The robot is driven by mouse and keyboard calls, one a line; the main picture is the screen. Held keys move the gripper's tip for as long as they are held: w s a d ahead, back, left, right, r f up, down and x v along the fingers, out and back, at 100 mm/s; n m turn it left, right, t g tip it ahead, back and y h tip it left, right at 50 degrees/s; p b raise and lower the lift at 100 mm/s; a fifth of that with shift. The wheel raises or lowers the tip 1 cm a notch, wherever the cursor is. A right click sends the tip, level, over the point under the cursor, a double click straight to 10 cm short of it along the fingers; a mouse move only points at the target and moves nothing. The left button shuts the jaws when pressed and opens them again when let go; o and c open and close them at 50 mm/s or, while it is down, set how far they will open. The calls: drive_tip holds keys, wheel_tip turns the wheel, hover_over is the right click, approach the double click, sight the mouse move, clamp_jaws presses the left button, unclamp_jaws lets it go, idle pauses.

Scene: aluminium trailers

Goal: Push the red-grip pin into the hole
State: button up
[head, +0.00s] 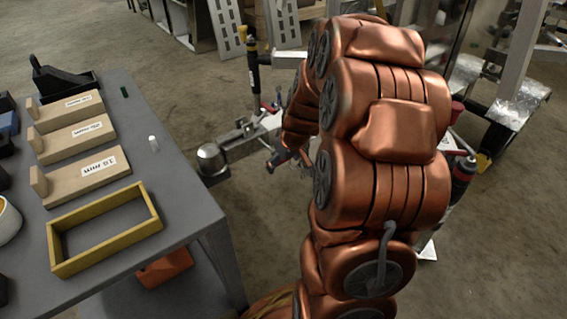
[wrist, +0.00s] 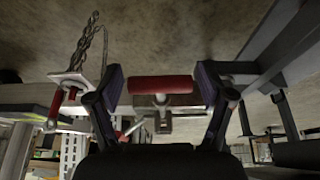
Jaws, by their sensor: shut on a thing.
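The red-grip pin (wrist: 162,85) is in the wrist view, its red cylindrical grip lying crosswise between the two finger pads. A short pale shank shows below the middle of the grip. My gripper (wrist: 160,88) is shut on the grip, one pad at each end. A small metal bracket (wrist: 164,124) shows just beyond the shank; I cannot make out the hole, or whether the shank is in it. In the head view my copper arm hides most of the gripper and the pin near the trailer's front end.
A trailer coupling (head: 240,132) and a round metal ball (head: 211,158) are left of my arm. A red-handled part (wrist: 62,100) with a chain stands left in the wrist view. A grey table (head: 190,205) with labelled wooden blocks (head: 85,165) and a yellow frame (head: 150,228) is at left.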

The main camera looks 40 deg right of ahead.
sight(272, 150)
drive_tip(key=shift+r, duration=0.1)
idle(0.3)
drive_tip(key=shift+w+d+p, duration=0.15)
drive_tip(key=shift+w+p, duration=0.85)
drive_tip(key=shift+w, duration=1.95)
drive_tip(key=shift+p, duration=0.85)
